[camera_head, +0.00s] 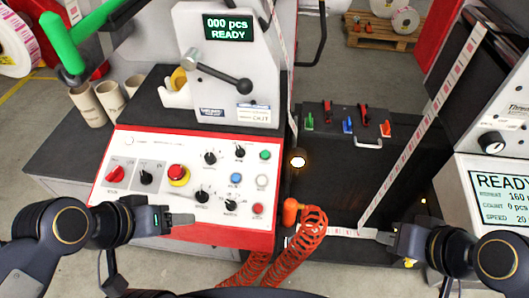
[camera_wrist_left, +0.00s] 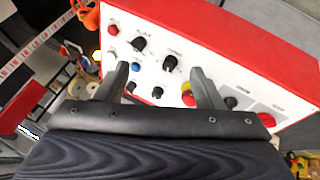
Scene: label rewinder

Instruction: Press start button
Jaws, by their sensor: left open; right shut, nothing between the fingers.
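The white control panel (camera_head: 150,205) with a red frame slopes toward me at the left centre. A green button (camera_head: 265,155), a white button (camera_head: 262,181), a blue button (camera_head: 236,178) and a red button (camera_head: 258,209) are at its right side. Their labels are too small to read. My left gripper (camera_head: 183,219) is open and empty over the panel's lower edge, left of these buttons. The left wrist view shows both fingers (camera_wrist_left: 160,70) over the panel, near the blue button (camera_wrist_left: 136,67); I cannot make out the green button there. My right gripper (camera_head: 383,237) is shut and empty at the right.
A red-and-yellow emergency stop (camera_head: 179,175) and several black knobs share the panel. An orange coiled hose (camera_head: 312,225) hangs right of the panel. A black crank lever (camera_head: 222,75) stands above it. A label web (camera_head: 420,120) runs diagonally near my right arm.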

